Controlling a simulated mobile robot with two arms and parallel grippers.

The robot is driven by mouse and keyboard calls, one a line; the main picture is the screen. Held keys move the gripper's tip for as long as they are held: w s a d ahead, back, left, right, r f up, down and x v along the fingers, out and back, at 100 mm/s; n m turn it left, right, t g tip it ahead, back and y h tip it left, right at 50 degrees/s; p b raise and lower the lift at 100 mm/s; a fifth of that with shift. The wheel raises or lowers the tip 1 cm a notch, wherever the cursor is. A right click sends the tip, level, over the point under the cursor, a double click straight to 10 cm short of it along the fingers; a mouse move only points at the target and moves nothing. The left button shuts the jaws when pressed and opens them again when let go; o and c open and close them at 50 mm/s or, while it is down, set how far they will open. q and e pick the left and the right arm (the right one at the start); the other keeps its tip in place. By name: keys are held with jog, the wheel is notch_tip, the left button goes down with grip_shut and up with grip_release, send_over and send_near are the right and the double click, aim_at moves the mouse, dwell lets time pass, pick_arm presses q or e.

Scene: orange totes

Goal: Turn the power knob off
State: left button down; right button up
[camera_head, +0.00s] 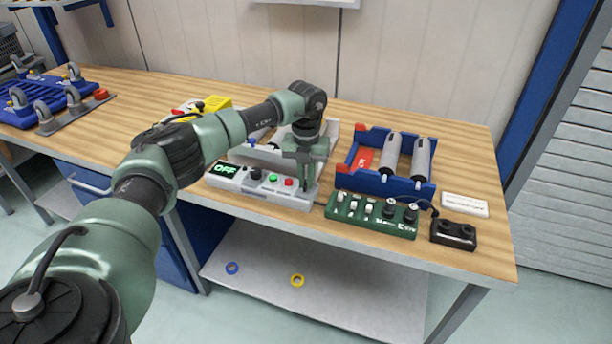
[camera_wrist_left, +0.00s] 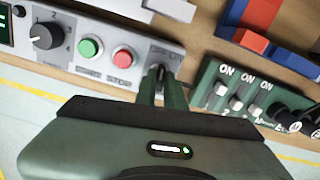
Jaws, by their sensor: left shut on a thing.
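A white control box (camera_head: 240,183) stands near the front edge of the wooden workbench. Its display (camera_head: 223,169) reads OFF in green. The box carries a black dial (camera_wrist_left: 46,37), a green button (camera_wrist_left: 90,47) and a red button (camera_wrist_left: 122,58). My left gripper (camera_head: 303,183) reaches down over the right end of the box. In the left wrist view its fingers (camera_wrist_left: 162,84) are shut on the power knob (camera_wrist_left: 157,74), below a small OFF/ON label. The fingers hide most of the knob, so its angle is hard to tell. My right gripper is not in view.
A green switch box (camera_head: 372,213) with several switches and knobs stands just right of the white box. A black device (camera_head: 453,235) sits farther right. A blue tray (camera_head: 370,178) with grey cylinders is behind.

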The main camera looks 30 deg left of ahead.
aim_at(306, 182)
pick_arm(q)
jog(key=n, duration=0.1)
jog(key=n+p, duration=0.1)
jog(key=n, duration=0.1)
jog(key=shift+r+n, duration=0.2)
jog(key=shift+n, duration=0.1)
jog(key=shift+w+n+p, duration=0.1)
jog(key=shift+n+p, duration=0.6)
jog(key=shift+n, duration=1)
jog(key=c, duration=1.5)
grip_release()
jog(key=shift+f, duration=0.1)
notch_tip(306, 182, up, 8)
jog(key=shift+f+b, duration=0.1)
jog(key=shift+b, duration=0.8)
